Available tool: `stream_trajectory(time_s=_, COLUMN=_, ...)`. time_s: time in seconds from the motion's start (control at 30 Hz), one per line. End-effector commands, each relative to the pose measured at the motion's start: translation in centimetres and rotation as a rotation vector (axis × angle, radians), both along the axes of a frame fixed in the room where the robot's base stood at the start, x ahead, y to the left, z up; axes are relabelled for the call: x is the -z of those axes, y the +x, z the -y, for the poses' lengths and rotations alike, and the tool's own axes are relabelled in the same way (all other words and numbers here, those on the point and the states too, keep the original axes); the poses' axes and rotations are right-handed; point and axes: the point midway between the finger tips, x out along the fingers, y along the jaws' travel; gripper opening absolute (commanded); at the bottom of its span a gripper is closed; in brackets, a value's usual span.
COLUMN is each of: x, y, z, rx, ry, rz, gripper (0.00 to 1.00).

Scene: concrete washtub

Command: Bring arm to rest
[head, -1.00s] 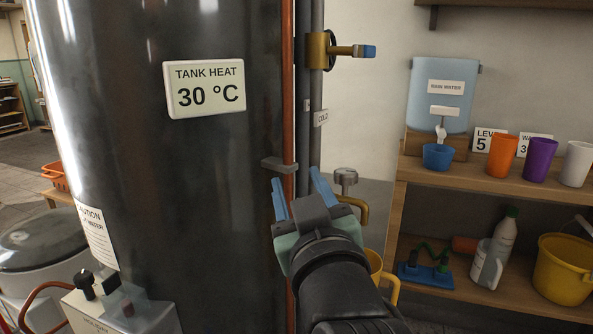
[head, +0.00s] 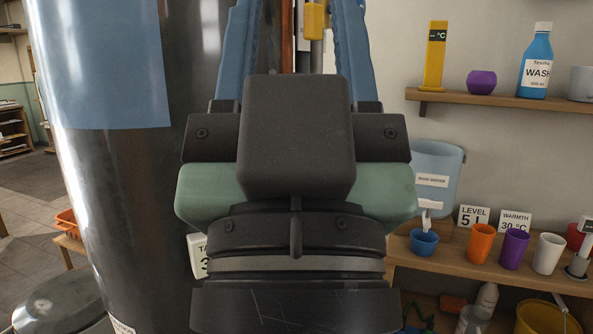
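My gripper (head: 296,50) fills the middle of the head view, close to the camera and pointing up. Its two blue fingers stand wide apart, with nothing seen held between them. The fingertips run out of the top of the picture. The gripper body and wrist hide much of the dark tank (head: 115,200) behind, and most of the tank's heat sign (head: 198,256).
A shelf at right holds a blue rain-water container (head: 434,165), a blue cup (head: 424,242), orange (head: 481,243), purple (head: 514,249) and white cups (head: 548,253). An upper shelf (head: 500,103) carries a yellow thermometer (head: 435,56) and a blue wash bottle (head: 536,62).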

Motion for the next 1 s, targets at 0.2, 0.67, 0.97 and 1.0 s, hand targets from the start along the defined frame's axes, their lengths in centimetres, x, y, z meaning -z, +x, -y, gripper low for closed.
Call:
stream_trajectory(time_s=0.2, x=-8.4, y=0.0, z=0.0, rx=-0.001, ry=-0.001, rz=-0.001, gripper=0.5)
stream_trajectory(time_s=0.67, x=-18.7, y=0.0, z=-0.1, rx=-0.002, ry=-0.001, rz=-0.002, gripper=0.5)
stream_trajectory(time_s=0.97, x=-19.1, y=0.0, z=-0.1, rx=-0.002, ry=-0.001, rz=-0.002, gripper=0.5)
stream_trajectory(time_s=1.0, x=-19.1, y=0.0, z=-0.1, rx=-0.002, ry=-0.001, rz=-0.002, gripper=0.5)
